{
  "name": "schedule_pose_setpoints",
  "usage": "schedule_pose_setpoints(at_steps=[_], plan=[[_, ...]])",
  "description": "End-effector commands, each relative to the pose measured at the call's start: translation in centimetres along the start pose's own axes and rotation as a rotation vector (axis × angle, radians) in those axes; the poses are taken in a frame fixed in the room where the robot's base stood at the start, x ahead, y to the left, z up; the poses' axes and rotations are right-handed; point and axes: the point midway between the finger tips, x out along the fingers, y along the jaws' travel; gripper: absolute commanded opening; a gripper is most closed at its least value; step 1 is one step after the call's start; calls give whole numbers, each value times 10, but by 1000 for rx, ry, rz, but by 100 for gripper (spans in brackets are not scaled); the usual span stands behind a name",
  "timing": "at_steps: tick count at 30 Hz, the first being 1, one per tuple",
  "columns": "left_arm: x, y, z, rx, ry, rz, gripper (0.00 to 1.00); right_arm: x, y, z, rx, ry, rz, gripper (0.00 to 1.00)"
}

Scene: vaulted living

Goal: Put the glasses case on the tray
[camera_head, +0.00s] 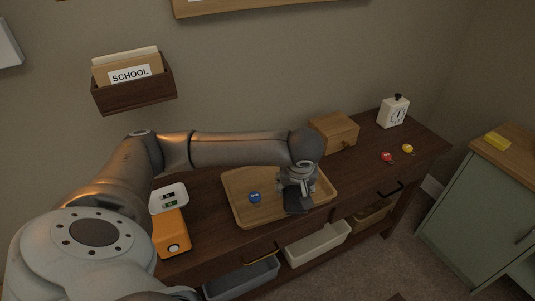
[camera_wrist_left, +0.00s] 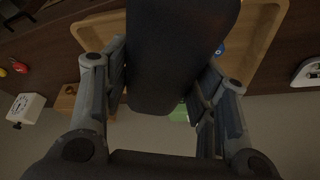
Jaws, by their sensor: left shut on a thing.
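The dark glasses case (camera_head: 298,204) is held by my left gripper (camera_head: 296,190), over the right part of the wooden tray (camera_head: 240,181) on the dark sideboard. In the left wrist view the case (camera_wrist_left: 178,55) is a large dark shape between the two fingers of my gripper (camera_wrist_left: 165,75), which is shut on it. The tray (camera_wrist_left: 262,28) shows behind it there. I cannot tell whether the case touches the tray. My gripper hides part of the case and of the tray. My right gripper is not in view.
A small blue item (camera_head: 254,197) lies on the tray. An orange device (camera_head: 171,234) and a white scale-like item (camera_head: 168,199) stand left. A wooden box (camera_head: 334,132), white clock (camera_head: 393,111), and red (camera_head: 387,156) and yellow (camera_head: 407,148) items are right.

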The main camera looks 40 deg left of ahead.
Motion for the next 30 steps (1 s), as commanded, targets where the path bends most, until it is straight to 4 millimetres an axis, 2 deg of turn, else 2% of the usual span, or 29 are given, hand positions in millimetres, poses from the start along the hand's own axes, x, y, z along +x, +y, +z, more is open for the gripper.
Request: schedule_pose_setpoints(at_steps=[6,9,12,18,23,30], plan=[[37,4,-29,-1,0,0,28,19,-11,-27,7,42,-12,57],[56,6,-47,-1,0,1,28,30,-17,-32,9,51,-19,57],[75,10,-64,-1,0,2,28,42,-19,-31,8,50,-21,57],[116,13,-76,1,0,2,28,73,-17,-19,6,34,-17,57],[130,14,-83,3,1,2,28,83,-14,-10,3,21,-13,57],[142,15,-86,3,0,2,28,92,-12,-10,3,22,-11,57]])
